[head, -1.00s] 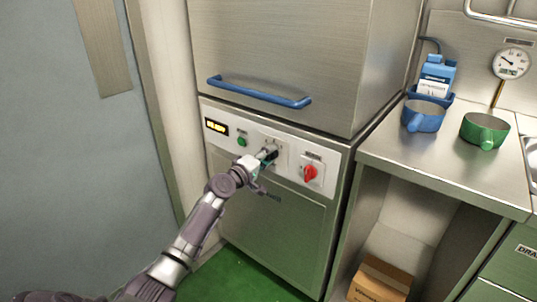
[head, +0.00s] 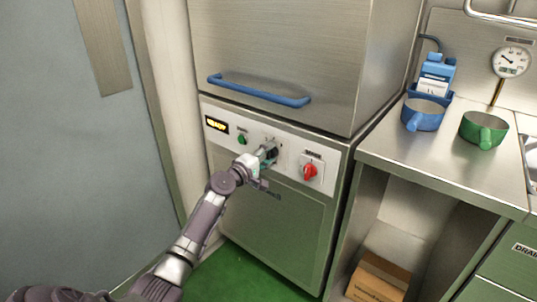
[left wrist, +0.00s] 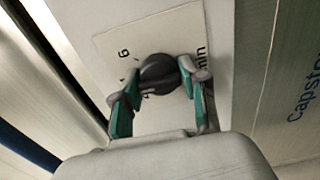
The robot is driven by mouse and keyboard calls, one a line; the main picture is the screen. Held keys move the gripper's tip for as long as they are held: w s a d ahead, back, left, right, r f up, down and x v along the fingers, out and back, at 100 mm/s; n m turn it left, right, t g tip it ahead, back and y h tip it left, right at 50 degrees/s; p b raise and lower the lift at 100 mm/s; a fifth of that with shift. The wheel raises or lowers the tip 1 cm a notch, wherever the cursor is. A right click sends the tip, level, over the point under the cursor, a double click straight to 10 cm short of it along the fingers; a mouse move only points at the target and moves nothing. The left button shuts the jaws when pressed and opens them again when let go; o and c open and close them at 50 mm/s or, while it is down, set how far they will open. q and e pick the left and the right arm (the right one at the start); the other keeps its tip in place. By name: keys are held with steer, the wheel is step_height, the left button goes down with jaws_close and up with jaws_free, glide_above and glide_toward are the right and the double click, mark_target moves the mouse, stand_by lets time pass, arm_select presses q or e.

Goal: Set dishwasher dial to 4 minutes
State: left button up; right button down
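The dishwasher's dial (left wrist: 158,73) is a dark round knob on a pale plate (left wrist: 112,42). In the left wrist view a "6" shows to its upper left and "min" to its right; other marks beside it are partly covered. My left gripper (left wrist: 160,72) has one green-padded finger at each side of the dial, with the tips close against it. In the head view my left gripper (head: 266,156) is at the dishwasher's control panel (head: 224,112) and covers most of the dial. I cannot read the dial's setting. My right gripper is out of view.
On the panel are a lit yellow display (head: 216,125), a green button (head: 242,139) and a red switch (head: 310,171). A blue handle (head: 258,92) juts out above. A blue jug (head: 423,117) and green jug (head: 483,131) stand on the counter (head: 440,170) at right.

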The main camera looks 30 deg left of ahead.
arm_select(q)
steer(key=o, duration=0.4)
steer(key=s, duration=0.8)
steer(key=s+a, duration=0.1)
steer(key=s, duration=0.3)
